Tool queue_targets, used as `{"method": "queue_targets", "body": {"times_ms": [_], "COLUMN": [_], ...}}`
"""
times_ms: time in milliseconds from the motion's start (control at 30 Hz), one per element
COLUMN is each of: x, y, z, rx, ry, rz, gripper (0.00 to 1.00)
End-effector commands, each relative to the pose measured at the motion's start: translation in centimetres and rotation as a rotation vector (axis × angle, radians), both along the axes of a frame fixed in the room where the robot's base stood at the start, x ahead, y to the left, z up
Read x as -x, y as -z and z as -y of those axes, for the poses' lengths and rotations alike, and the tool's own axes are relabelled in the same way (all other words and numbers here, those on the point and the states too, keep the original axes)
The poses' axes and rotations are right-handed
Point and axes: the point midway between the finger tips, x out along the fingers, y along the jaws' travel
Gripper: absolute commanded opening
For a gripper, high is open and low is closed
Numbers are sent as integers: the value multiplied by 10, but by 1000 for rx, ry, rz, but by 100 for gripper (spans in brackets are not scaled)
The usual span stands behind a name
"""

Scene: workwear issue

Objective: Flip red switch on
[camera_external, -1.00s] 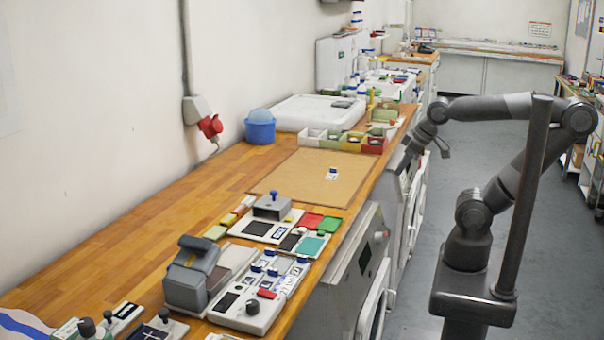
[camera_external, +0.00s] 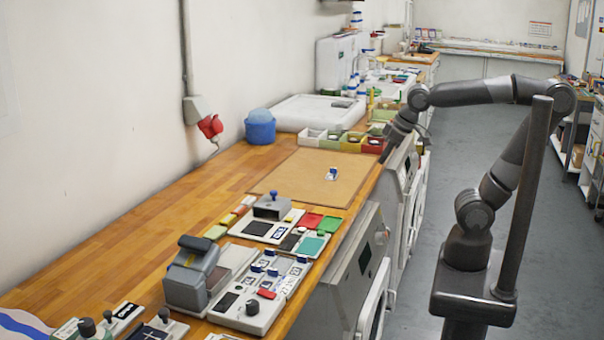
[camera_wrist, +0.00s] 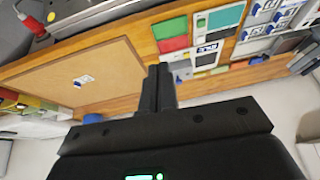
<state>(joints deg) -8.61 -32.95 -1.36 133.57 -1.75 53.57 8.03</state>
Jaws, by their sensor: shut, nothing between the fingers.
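A red rocker-like piece (camera_external: 267,293) sits on the light grey control panel (camera_external: 244,312) with blue switches, near the front of the wooden counter. Its on or off position is too small to tell. In the wrist view, part of a panel with blue switches (camera_wrist: 263,17) shows at the upper right; the red piece is not clear there. My gripper (camera_external: 386,158) is shut and empty, over the counter's right edge near the tan mat, well apart from the panel. In the wrist view, my gripper's fingers (camera_wrist: 160,70) are together.
The tan mat (camera_external: 300,183) holds one small blue-white item. Coloured bins (camera_external: 345,142) stand beyond it. Red (camera_external: 312,220) and green (camera_external: 329,225) pads lie between mat and panel. A grey device (camera_external: 190,275) stands left of the panel. A red wall socket (camera_external: 210,126) is on the wall.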

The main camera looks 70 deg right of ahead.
Motion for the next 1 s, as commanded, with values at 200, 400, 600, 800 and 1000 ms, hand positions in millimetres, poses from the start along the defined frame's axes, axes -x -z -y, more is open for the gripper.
{"method": "queue_targets", "body": {"times_ms": [200, 400, 600, 800, 1000], "x": [-50, -92, -127, -152, -166], "y": [-20, -30, -32, -26, -12], "z": [-44, -93, -153, -222, -299], "rx": [-23, -31, -29, -17, 0], "ry": [-11, -11, -8, -4, 0], "rz": [-44, -77, -104, -123, -131], "gripper": [0, 0, 0, 0, 0]}}
